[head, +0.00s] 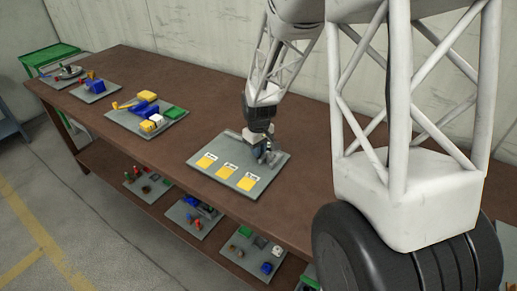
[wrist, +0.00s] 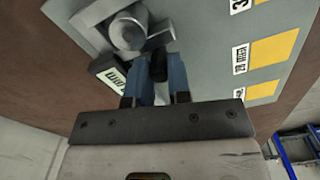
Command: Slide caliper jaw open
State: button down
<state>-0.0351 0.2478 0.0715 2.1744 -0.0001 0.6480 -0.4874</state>
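The grey caliper board (head: 222,187) lies on the brown bench, with my gripper (head: 262,150) low over its back right part. In the wrist view a grey metal piece with a round end (wrist: 128,32), apparently part of the caliper, sits on the board (wrist: 205,35) just ahead of my gripper (wrist: 162,72). A dark block with a white marked label (wrist: 112,76) lies left of the blue fingers. The fingers stand a little apart with a small dark part between their tips. Whether they grip it is unclear. The caliper jaws are not clearly visible.
Yellow cards (head: 227,171) with white labels lie along the board's front. Other boards with blue, yellow and green parts (head: 145,108) stand farther left on the bench (head: 180,130). A lower shelf (head: 150,190) holds more boards. Bare bench lies left of the caliper board.

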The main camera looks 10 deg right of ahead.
jog(key=shift+w+a, duration=0.95)
jog(key=c, duration=1.3)
grip_release()
jog(key=shift+c, duration=0.2)
jog(key=shift+r, duration=0.15)
notch_tip(320, 180, up, 8)
jog(key=shift+f, duration=0.25)
